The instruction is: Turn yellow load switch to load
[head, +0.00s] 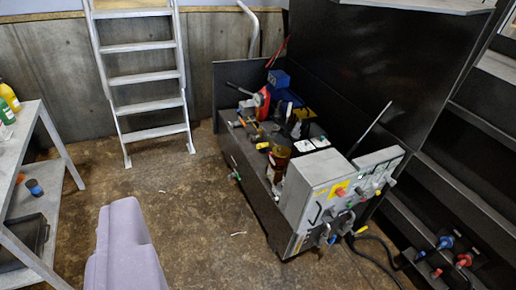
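A grey control box (308,185) stands at the near right end of a dark workbench, right of centre. My gripper is not in view; a pale lilac part of my own arm shows at the lower left, well apart from the box.
The dark workbench (232,152) holds several tools and cans. A ladder (140,80) leans on the back wall. A grey shelf table (22,125) with bottles stands left. Cables (385,250) lie near the box at right. The middle floor is mostly clear.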

